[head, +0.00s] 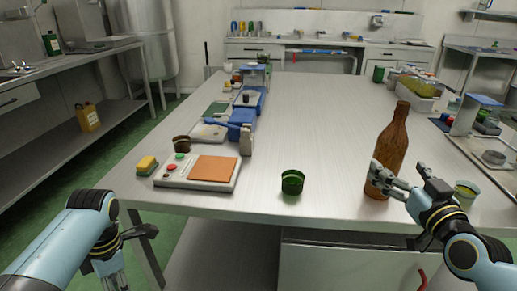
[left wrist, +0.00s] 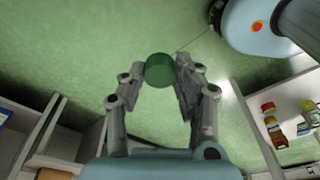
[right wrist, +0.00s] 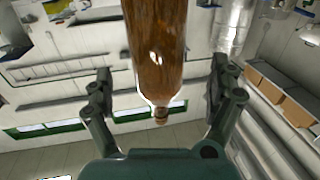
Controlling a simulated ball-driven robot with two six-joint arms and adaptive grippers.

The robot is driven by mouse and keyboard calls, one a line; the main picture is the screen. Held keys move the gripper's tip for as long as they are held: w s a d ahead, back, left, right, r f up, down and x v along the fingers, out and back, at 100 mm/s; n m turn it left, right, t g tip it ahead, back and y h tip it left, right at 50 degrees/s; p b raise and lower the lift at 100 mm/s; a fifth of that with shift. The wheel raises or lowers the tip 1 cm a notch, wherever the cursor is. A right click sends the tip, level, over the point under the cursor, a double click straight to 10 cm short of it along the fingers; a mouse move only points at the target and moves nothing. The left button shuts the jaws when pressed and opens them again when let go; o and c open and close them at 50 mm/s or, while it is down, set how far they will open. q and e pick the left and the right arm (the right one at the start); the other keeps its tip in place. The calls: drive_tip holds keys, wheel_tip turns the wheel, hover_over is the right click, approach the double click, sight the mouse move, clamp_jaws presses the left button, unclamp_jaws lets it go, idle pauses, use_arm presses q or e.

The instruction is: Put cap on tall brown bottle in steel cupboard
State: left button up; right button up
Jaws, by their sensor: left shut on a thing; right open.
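The tall brown bottle (head: 389,150) stands upright on the steel table, its narrow neck up and no cap visible on it. My right gripper (head: 398,180) is open at the bottle's lower part; in the right wrist view the bottle (right wrist: 158,50) shows between the spread fingers. My left gripper (left wrist: 162,75) is shut on a green cap (left wrist: 159,70), held beyond the table's left front edge above the green floor. In the head view the cap is hidden. A steel cupboard front (head: 345,268) with a red handle (head: 422,280) is under the table, its inside not visible.
A scale-like panel (head: 200,172) and a yellow sponge (head: 147,165) are at the table's left. The table's middle (head: 315,120) is clear.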

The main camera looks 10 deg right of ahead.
sight(403, 121)
drive_tip(key=shift+w, duration=0.15)
use_arm(q)
wheel_tip(403, 121, down, 3)
drive_tip(key=shift+s+r+b, duration=0.1)
drive_tip(key=shift+s+b, duration=0.05)
drive_tip(key=shift+b, duration=1.1)
use_arm(e)
drive_tip(key=w, duration=0.5)
drive_tip(key=shift+w+d+f, duration=0.15)
drive_tip(key=shift+d+f, duration=0.1)
drive_tip(key=shift+f, duration=0.05)
drive_tip(key=shift+r, duration=0.1)
drive_tip(key=c, duration=1.6)
drive_tip(key=shift+c, duration=1)
use_arm(q)
drive_tip(key=shift+r+p, duration=0.3)
drive_tip(key=shift+p, duration=0.05)
use_arm(e)
drive_tip(key=shift+r, duration=0.35)
